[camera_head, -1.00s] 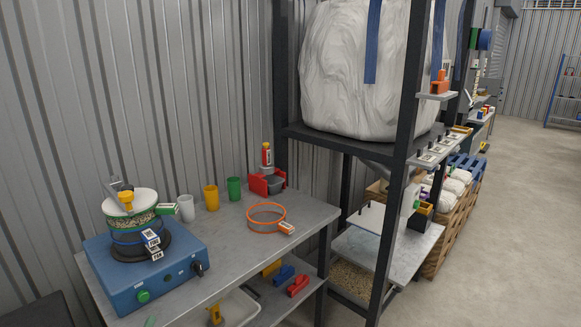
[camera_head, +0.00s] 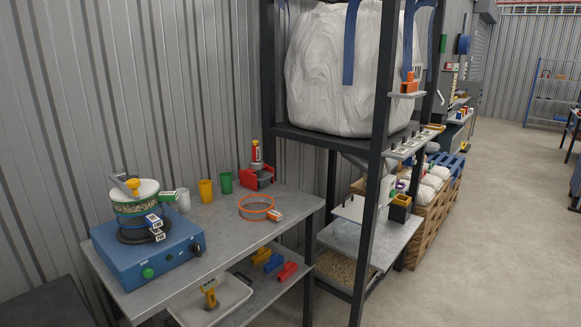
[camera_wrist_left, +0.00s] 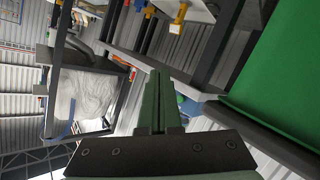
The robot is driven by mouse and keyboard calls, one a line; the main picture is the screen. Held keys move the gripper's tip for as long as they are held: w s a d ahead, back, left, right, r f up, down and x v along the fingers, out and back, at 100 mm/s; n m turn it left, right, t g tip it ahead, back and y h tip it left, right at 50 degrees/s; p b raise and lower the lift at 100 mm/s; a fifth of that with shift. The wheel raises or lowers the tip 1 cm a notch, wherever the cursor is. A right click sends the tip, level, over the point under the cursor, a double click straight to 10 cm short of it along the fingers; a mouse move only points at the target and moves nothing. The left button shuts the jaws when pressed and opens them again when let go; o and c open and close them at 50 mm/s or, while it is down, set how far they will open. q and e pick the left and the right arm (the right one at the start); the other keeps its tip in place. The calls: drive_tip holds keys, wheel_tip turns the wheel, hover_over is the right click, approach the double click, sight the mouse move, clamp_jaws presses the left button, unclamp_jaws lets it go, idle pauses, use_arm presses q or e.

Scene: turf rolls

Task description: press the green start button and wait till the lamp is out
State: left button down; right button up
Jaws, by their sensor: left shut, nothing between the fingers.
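The green start button (camera_head: 148,273) is on the front face of a blue machine (camera_head: 118,258) at the left end of the bench. A black knob (camera_head: 197,250) sits at the right of that face. A stack of sieves with a white top (camera_head: 134,194) stands on the machine. I cannot make out a lit lamp; a small dark spot shows beside the button. My left gripper (camera_wrist_left: 158,78) shows only in the left wrist view, shut and empty, with its green fingers pointing away from the camera. It appears clear of the button. My right gripper is not in view.
A white tray (camera_head: 237,283) is below. A dark rack post (camera_head: 372,200) stands right; open floor lies beyond.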

use_arm(q)
drive_tip(key=s+d+f+m+g+h, duration=0.1)
drive_tip(key=s+d+f+m+g, duration=0.1)
drive_tip(key=s+d, duration=0.3)
drive_tip(key=s+d+f+m+g, duration=0.3)
drive_tip(key=s+d+m, duration=0.2)
drive_tip(key=s, duration=0.7)
drive_tip(key=shift+d+f+g+h, duration=0.2)
drive_tip(key=shift+f+g+h, duration=0.1)
drive_tip(key=shift+f+h, duration=0.1)
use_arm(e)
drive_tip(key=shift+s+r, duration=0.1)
use_arm(q)
drive_tip(key=shift+r, duration=0.1)
